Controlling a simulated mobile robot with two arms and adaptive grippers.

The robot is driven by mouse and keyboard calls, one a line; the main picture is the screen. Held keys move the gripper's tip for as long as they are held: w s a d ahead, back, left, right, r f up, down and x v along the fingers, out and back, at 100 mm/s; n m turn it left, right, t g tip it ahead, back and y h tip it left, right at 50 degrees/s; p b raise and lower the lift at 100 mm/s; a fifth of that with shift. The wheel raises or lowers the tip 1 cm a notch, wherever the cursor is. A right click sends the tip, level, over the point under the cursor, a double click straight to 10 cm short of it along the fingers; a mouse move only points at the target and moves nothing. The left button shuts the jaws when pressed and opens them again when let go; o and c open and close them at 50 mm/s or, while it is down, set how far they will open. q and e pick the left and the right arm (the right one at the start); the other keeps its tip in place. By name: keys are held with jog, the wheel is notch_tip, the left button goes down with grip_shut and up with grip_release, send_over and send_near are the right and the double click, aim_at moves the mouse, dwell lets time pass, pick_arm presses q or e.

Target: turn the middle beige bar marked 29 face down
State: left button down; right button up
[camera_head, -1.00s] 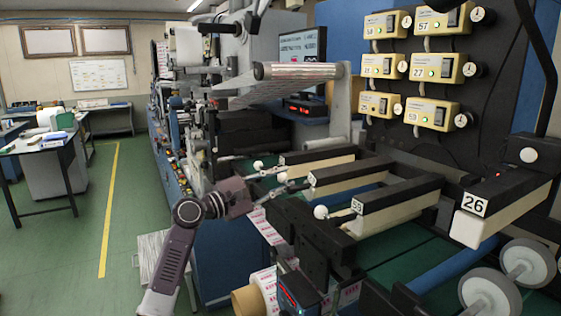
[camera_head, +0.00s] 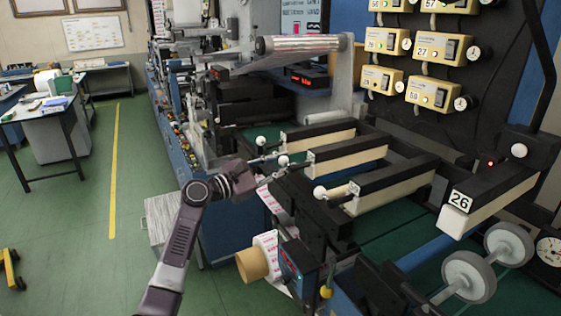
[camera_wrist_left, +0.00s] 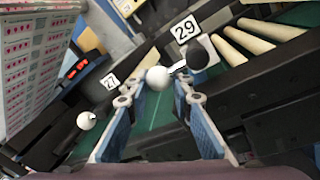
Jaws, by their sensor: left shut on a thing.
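The middle bar (camera_head: 350,159) has a black top and a beige lower side, and lies between two similar bars in the head view. Its label 29 (camera_wrist_left: 185,29) is readable in the left wrist view. A white ball knob (camera_wrist_left: 157,77) on a short rod stands out from its near end; it also shows in the head view (camera_head: 283,160). My left gripper (camera_head: 268,168) is at this knob, its two fingers on either side of it in the left wrist view (camera_wrist_left: 157,92) and shut on it. Exact finger contact is hard to see. My right gripper is not in view.
Neighbouring bars, one behind (camera_head: 318,139) and one in front (camera_head: 395,180), have white ball knobs too. A bar marked 26 (camera_head: 490,203) and grey rollers (camera_head: 488,262) are at the right. Yellow control boxes (camera_head: 430,94) hang behind.

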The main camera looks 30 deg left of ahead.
pick_arm(q)
jog(key=shift+d, duration=0.3)
jog(key=c, duration=2)
grip_release()
jog(key=shift+c, duration=0.2)
jog(key=o, duration=0.5)
jog(key=shift+w+d+r, duration=0.1)
jog(key=shift+d, duration=0.15)
jog(key=shift+c, duration=0.2)
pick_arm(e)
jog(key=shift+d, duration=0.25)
pick_arm(q)
jog(key=shift+s+a, duration=0.2)
jog(key=shift+a, duration=0.1)
jog(key=v, duration=1.1)
jog(key=shift+s, duration=0.3)
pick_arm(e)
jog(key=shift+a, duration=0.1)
